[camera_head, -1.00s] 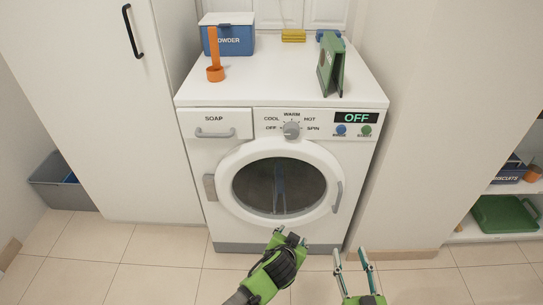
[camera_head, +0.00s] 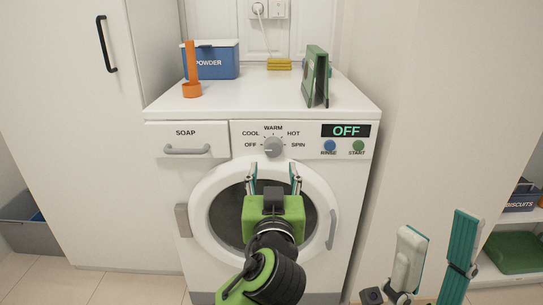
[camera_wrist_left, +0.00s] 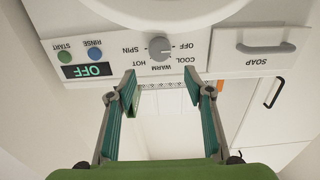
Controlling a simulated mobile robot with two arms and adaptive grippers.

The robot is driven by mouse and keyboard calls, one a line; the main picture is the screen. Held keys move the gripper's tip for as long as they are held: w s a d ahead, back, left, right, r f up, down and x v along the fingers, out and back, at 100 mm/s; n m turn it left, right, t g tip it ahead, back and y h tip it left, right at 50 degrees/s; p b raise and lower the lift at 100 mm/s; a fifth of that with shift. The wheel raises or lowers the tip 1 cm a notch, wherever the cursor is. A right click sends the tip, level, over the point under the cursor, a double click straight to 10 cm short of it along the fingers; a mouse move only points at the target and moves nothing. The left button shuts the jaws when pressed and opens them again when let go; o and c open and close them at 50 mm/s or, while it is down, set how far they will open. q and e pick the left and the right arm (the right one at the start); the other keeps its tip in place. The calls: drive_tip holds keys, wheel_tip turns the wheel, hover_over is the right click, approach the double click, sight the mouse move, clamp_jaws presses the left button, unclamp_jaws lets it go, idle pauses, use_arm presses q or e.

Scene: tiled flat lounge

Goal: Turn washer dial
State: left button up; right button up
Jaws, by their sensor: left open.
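The washer dial (camera_head: 273,147) is a grey knob on the white washer's (camera_head: 165,190) front panel, ringed by the labels OFF, COOL, WARM, HOT and SPIN. The display (camera_head: 346,130) reads OFF. My left gripper (camera_head: 272,172) is open and empty in front of the round door, its fingertips just below the dial in the head view. In the left wrist view, upside down, the dial (camera_wrist_left: 160,47) lies beyond the gap between the open fingers (camera_wrist_left: 160,78), not between them. My right gripper (camera_head: 437,222) is open and empty at the lower right.
The blue rinse button (camera_head: 330,146) and green start button (camera_head: 358,146) are right of the dial, the soap drawer (camera_head: 187,140) left. A blue powder box (camera_head: 217,62), orange scoop (camera_head: 191,88), yellow sponge (camera_head: 279,64) and green stand-like object (camera_head: 315,78) stand on top. A wall is at right.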

sight(273, 149)
use_arm(q)
drive_tip(key=w+b, duration=0.2)
drive_tip(key=w, duration=0.8)
drive_tip(key=shift+f, duration=0.1)
drive_tip(key=c, duration=1.1)
